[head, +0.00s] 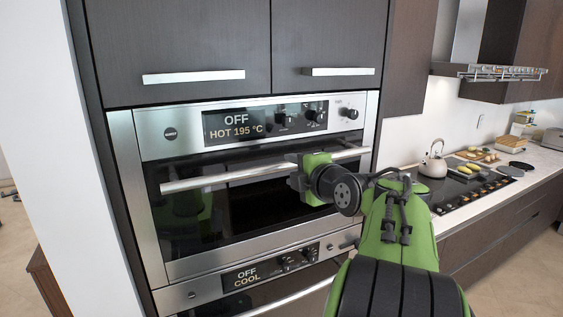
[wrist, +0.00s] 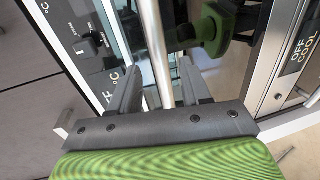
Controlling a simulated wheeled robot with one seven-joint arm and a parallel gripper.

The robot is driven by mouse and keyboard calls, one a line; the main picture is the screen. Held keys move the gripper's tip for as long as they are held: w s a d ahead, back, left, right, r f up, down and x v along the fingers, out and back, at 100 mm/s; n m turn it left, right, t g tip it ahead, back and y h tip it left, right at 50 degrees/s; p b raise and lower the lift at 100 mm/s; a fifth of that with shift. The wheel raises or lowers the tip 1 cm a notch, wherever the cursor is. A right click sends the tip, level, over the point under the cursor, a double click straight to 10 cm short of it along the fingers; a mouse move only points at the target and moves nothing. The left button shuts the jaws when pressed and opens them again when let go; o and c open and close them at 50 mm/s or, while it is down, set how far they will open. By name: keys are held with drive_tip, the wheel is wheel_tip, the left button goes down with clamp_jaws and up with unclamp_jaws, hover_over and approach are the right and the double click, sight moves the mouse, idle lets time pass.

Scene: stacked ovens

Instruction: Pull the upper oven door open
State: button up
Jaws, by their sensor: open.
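The upper oven (head: 235,125) is built into a dark cabinet, and its display reads OFF and HOT 195 °C. Its dark glass door (head: 190,222) looks shut. A long silver bar handle (head: 225,177) runs across the top of the door. My gripper (head: 300,178) is at the handle, right of its middle. In the wrist view my gripper (wrist: 159,70) is open, with one finger on each side of the handle bar (wrist: 156,40). The bar runs between the fingers; whether either finger touches it is unclear.
The lower oven (head: 225,280) sits directly below, its display reading OFF and COOL. Cabinet doors with a silver handle (head: 193,76) are above. To the right, a counter holds a cooktop (head: 465,185) and a kettle (head: 433,160). A white wall (head: 60,150) stands left.

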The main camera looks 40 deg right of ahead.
sight(286, 167)
drive_tip(key=p+x, duration=0.1)
drive_tip(key=x, duration=0.5)
drive_tip(key=shift+w, duration=0.1)
drive_tip(key=shift+a, duration=0.1)
clamp_jaws()
